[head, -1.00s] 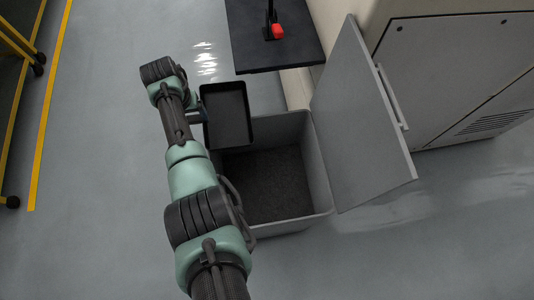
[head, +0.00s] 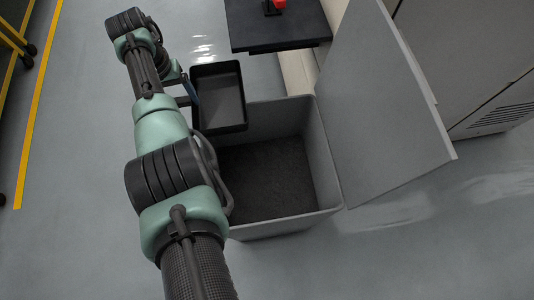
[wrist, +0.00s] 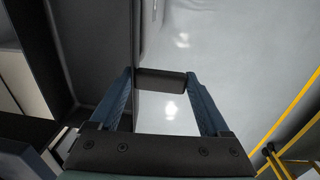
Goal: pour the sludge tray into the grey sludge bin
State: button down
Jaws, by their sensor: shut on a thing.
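The sludge tray (head: 220,97) is a black rectangular tray, held over the far left corner of the grey sludge bin (head: 330,172). Its open side faces up toward the head camera. Its inside is dark, and I cannot tell sludge from its floor. My gripper (head: 190,97) is at the tray's left side, partly hidden by my arm. In the wrist view my gripper (wrist: 160,84) is shut on a dark handle bar between its fingertips. The bin is open, with dark grainy material on its floor. Its near left part is hidden behind my arm.
The bin's grey lid (head: 385,110) stands open on the right, beside a large grey cabinet (head: 470,60). A black table (head: 275,30) with a red object (head: 279,5) stands beyond the bin. Floor to the left is clear up to a yellow line (head: 43,105).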

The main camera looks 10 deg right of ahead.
notch_tip(320, 180, up, 5)
jog(key=p, duration=0.5)
jog(key=shift+r, duration=0.1)
jog(key=shift+s, duration=0.1)
dwell(0.6)
